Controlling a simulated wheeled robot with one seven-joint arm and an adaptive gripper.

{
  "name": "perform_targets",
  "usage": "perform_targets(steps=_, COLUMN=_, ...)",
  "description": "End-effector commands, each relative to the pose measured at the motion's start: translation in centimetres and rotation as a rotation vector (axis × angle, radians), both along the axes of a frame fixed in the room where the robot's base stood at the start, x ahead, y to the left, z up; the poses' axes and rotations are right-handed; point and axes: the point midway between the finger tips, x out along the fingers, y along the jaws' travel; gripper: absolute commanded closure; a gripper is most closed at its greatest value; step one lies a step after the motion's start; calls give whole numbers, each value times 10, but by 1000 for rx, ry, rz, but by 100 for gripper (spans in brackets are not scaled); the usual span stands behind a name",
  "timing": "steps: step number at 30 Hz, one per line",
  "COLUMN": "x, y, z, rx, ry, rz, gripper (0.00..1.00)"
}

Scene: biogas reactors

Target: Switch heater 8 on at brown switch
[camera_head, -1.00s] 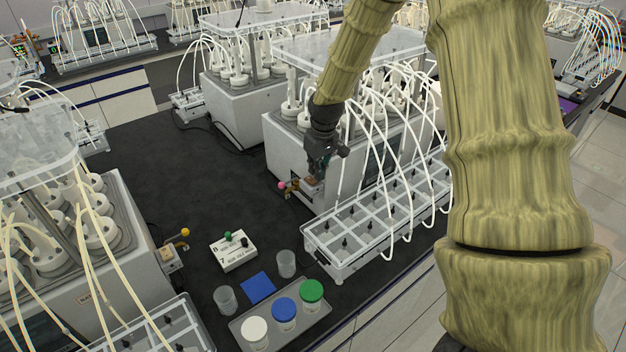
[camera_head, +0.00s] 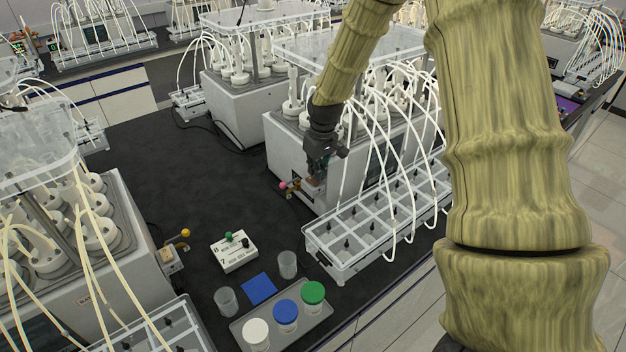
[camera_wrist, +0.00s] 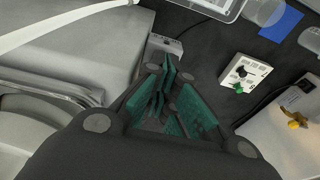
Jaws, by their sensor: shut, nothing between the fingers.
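My gripper (camera_head: 317,176) is shut and empty, pointing down at the near left corner of the middle reactor. A brown switch (camera_head: 313,183) sits right at its fingertips on that reactor's side; I cannot tell whether they touch. In the wrist view the teal fingers (camera_wrist: 166,88) lie together in front of a grey box (camera_wrist: 164,44), hiding part of it. A white box (camera_head: 234,253) marked 8 and 7 stands on the bench, with a green knob (camera_head: 229,236) and a black knob (camera_head: 245,244). It also shows in the wrist view (camera_wrist: 247,75). The switch's position is too small to read.
A pink knob (camera_head: 283,186) is just left of my gripper. A clear rack (camera_head: 345,262) and white tubes stand close on the right. A tray (camera_head: 290,335) with lidded jars, a blue pad (camera_head: 260,288) and clear cups lie in front. Dark bench left of the gripper is clear.

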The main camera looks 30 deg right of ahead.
Motion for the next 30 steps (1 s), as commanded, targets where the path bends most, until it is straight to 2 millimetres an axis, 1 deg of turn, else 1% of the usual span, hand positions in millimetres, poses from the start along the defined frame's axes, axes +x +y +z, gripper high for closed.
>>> perform_targets(steps=30, x=0, y=0, z=-11, rx=0, ry=0, rz=0, gripper=100)
